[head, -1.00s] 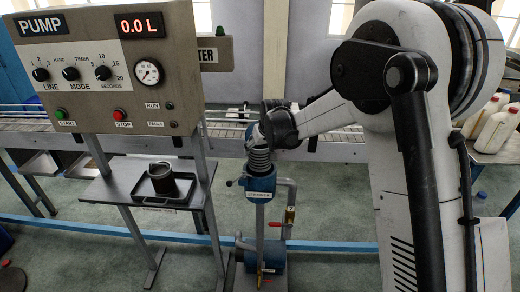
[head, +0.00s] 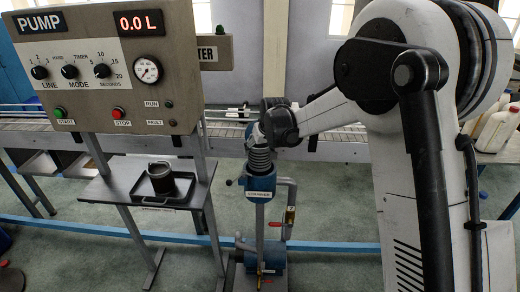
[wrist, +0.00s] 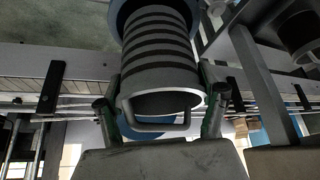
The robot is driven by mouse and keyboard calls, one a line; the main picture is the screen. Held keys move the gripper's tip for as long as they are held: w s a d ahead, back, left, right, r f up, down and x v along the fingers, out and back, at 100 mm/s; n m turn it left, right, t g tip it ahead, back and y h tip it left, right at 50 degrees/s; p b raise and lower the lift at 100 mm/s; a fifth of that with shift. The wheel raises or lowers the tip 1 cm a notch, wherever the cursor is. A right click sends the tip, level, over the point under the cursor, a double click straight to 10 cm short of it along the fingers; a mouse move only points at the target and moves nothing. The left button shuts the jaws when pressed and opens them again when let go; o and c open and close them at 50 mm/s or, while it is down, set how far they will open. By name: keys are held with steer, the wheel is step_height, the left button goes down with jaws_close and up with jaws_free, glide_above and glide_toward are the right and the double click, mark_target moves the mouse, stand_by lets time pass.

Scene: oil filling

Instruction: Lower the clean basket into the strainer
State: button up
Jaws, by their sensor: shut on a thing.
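The clean basket is a grey cylinder with dark bands, at the centre of the head view (head: 260,158). It also shows in the wrist view (wrist: 157,45), with its rim and wire handle (wrist: 155,127) towards my gripper. My gripper (wrist: 160,112) is shut on the basket at its handle end, though the exact contact is unclear. The blue strainer (head: 261,184) stands directly below the basket in the head view. In the wrist view its blue rim (wrist: 118,15) surrounds the basket's far end. Most of the banded body is outside the strainer; how deep the end sits is hidden.
A dark cylindrical pot (head: 161,178) stands in a black tray (head: 180,193) on the shelf left of the strainer. The pump panel (head: 110,70) rises above that shelf. A pipe with a red-handled valve (head: 290,213) is right of the strainer. A conveyor (head: 335,150) runs behind.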

steer(key=shift+f, duration=0.1)
stand_by(0.3)
steer(key=shift+f+b, duration=1.5)
steer(key=shift+f, duration=0.8)
steer(key=shift+f, duration=0.1)
